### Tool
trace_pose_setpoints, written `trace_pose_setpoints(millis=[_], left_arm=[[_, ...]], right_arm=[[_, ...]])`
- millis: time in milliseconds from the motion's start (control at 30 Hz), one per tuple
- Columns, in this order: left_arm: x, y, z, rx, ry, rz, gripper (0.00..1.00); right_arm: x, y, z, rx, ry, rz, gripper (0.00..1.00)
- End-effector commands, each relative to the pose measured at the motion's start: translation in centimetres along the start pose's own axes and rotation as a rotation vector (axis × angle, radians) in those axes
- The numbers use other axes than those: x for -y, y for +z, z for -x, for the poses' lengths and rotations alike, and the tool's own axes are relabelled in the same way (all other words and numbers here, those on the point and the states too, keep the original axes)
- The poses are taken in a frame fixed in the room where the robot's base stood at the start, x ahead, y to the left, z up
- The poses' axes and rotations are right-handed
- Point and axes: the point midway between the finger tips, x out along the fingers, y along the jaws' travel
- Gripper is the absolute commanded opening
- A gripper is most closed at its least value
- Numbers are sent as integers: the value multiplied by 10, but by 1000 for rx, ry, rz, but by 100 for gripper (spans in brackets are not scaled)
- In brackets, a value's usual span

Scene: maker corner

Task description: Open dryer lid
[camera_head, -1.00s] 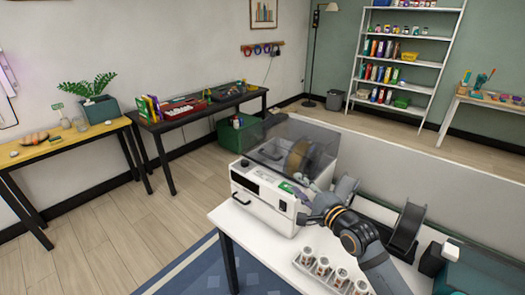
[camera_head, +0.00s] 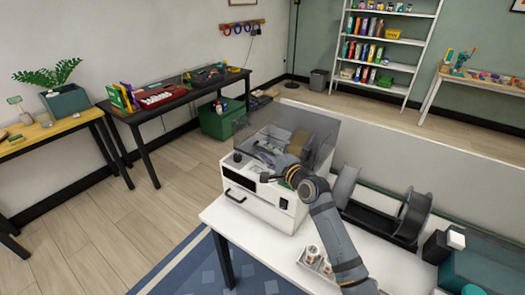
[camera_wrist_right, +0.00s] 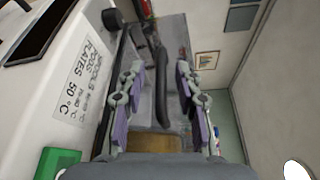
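The dryer is a white box (camera_head: 262,200) on the white table, with a dark handle on its front. Its smoky clear lid (camera_head: 318,128) stands at a slant above the box. I cannot tell exactly how far it is raised. A brownish spool (camera_head: 298,142) shows dimly through it. My right gripper (camera_head: 262,150) is over the top of the dryer by the lid. In the right wrist view its purple-padded fingers (camera_wrist_right: 158,110) are spread apart, with a dark bar (camera_wrist_right: 160,85) beyond and between them. Contact with the lid cannot be told. My left gripper is not in view.
Right of the dryer stand a black spool holder (camera_head: 410,215) and a grey disc (camera_head: 345,185). Small cups (camera_head: 313,254) sit in a tray near the table's front, partly behind my right arm. A low partition (camera_head: 400,160) runs behind the table.

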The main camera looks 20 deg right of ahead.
Motion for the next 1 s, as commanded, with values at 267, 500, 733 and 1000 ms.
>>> trace_pose_setpoints(millis=[267, 500, 733, 1000], left_arm=[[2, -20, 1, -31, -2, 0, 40], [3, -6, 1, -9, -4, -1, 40], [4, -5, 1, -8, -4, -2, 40], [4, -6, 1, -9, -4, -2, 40]], right_arm=[[0, 0, -21, -1, 1, 1, 34], [0, 0, -20, -1, 1, 2, 27], [0, 0, -20, -1, 1, 2, 0], [0, -1, -20, -1, 1, 2, 0]])
